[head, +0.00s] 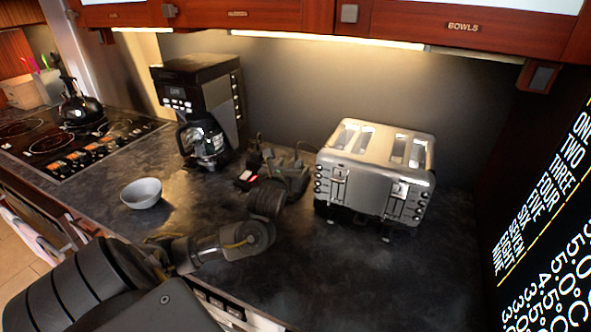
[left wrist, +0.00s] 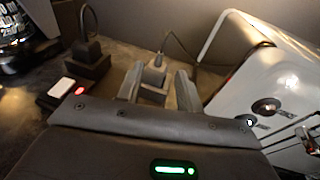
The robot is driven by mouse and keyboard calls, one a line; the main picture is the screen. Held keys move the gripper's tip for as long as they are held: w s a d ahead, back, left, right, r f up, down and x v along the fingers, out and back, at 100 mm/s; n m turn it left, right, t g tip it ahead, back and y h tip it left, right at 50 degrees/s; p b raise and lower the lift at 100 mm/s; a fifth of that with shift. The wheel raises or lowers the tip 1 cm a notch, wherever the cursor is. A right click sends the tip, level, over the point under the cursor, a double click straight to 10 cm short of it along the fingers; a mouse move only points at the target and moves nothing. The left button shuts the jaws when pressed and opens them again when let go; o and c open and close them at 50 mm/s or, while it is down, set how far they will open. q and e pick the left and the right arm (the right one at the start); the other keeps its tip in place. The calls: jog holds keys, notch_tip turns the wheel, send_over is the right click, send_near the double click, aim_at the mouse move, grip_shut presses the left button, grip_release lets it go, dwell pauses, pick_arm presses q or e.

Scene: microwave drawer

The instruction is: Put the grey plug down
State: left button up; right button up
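My left gripper (head: 291,163) is over the counter, between the coffee maker and the toaster. In the left wrist view its two fingers (left wrist: 160,70) are partly closed, one on each side of the grey plug (left wrist: 154,76). It appears held between them, upright, its cord leaving from the top towards the toaster. Its underside is hidden behind the gripper body, so I cannot tell whether it touches anything below. A power strip with a lit red switch (left wrist: 78,91) lies to the left; it also shows in the head view (head: 245,177). My right gripper is not in view.
A black plug (left wrist: 88,47) stands left of the fingers. A silver toaster (head: 372,175) is close on the right, a coffee maker (head: 200,105) on the left. A grey bowl (head: 142,193) stands nearer the front. The counter's front right is clear.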

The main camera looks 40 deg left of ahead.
aim_at(296, 155)
pick_arm(q)
jog(key=shift+x, duration=2.9)
jog(key=shift+w+a+r+p, duration=0.15)
jog(key=shift+w+p, duration=0.1)
jog(key=shift+p, duration=0.3)
jog(key=x, duration=0.1)
jog(key=p+x, duration=0.1)
jog(key=x, duration=0.1)
jog(key=shift+w+a+f, duration=0.1)
jog(key=shift+w+f, duration=0.15)
jog(key=shift+w+a+f, duration=0.15)
jog(key=shift+w+a, duration=0.05)
jog(key=shift+w, duration=0.2)
grip_shut()
